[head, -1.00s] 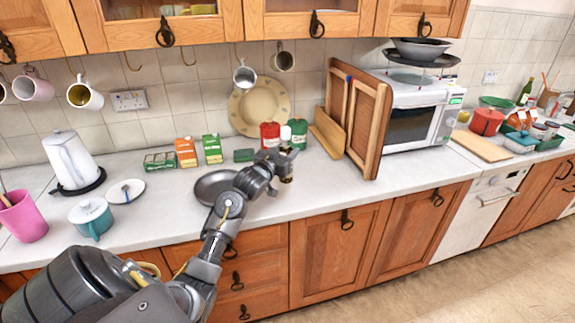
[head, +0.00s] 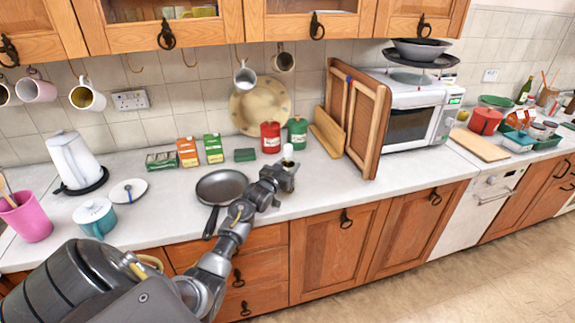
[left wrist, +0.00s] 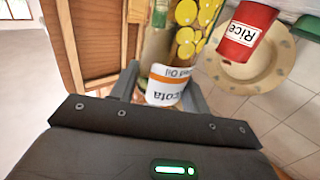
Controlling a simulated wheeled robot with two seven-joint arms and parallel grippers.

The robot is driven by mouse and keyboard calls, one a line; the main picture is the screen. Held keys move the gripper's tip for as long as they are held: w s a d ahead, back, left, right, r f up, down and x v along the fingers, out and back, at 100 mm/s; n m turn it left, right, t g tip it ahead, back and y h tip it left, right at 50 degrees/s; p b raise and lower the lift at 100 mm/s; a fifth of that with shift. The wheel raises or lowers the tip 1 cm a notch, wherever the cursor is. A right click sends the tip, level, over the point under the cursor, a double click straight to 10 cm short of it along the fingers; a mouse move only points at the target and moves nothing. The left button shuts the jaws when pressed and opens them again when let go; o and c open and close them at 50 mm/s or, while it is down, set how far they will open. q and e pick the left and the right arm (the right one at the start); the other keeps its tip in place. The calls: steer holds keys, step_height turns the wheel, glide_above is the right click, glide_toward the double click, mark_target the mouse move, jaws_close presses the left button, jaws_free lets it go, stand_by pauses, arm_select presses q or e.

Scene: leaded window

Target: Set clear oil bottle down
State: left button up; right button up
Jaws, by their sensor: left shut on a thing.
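The clear oil bottle (head: 288,151) shows its white cap above my left gripper (head: 286,170) in the head view. The gripper hides most of its body. In the left wrist view the bottle (left wrist: 168,86) sits between the two fingers of my left gripper (left wrist: 160,92), with a white and orange label. My left gripper is shut on it, over the counter near its front part. I cannot tell whether the bottle's base touches the worktop (head: 320,190). My right gripper is not in view.
Red (head: 271,137) and green (head: 297,132) canisters stand behind the bottle. A frying pan (head: 221,186) lies to the left. A wooden rack (head: 366,125) and a microwave (head: 420,112) stand to the right. The worktop right of the gripper is clear.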

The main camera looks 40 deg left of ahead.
arm_select(q)
steer(key=shift+f, duration=0.1)
steer(key=o, duration=1.1)
steer(key=shift+s+d+b, duration=0.35)
steer(key=shift+s+b, duration=0.05)
steer(key=shift+s, duration=1.6)
steer(key=shift+s+d+b, duration=0.4)
steer(key=shift+s, duration=1.55)
steer(key=shift+s+d+b, duration=0.35)
steer(key=shift+s+b, duration=0.05)
steer(key=shift+s, duration=1.6)
